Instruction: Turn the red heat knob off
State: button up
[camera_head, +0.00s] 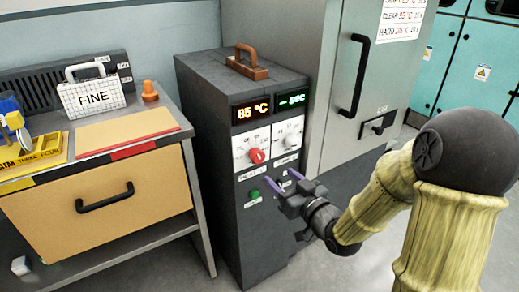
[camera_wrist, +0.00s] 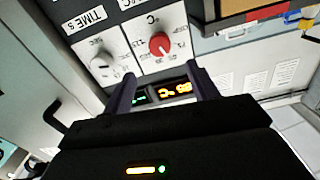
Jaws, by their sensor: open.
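The red heat knob (camera_head: 257,156) sits on a white dial plate on the front of a dark grey control box (camera_head: 225,160). It also shows in the wrist view (camera_wrist: 160,44), just beyond my fingertips. My gripper (camera_head: 283,179) is open and empty, in front of the box and to the lower right of the red knob. In the wrist view its two purple fingers (camera_wrist: 160,72) are spread apart and appear clear of the knob. An orange display (camera_head: 252,112) above the knob reads 85 °C.
A grey timer knob (camera_head: 291,140) is right of the red knob, under a green display (camera_head: 291,100). A green button (camera_head: 254,194) is below. A drawer unit (camera_head: 100,205) stands left, and a grey cabinet with a black handle (camera_head: 352,85) stands right.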

aim_at(260, 158)
jog(key=b+x, duration=0.2)
jog(key=x, duration=0.9)
jog(key=shift+w+a, duration=0.2)
jog(key=c, duration=1)
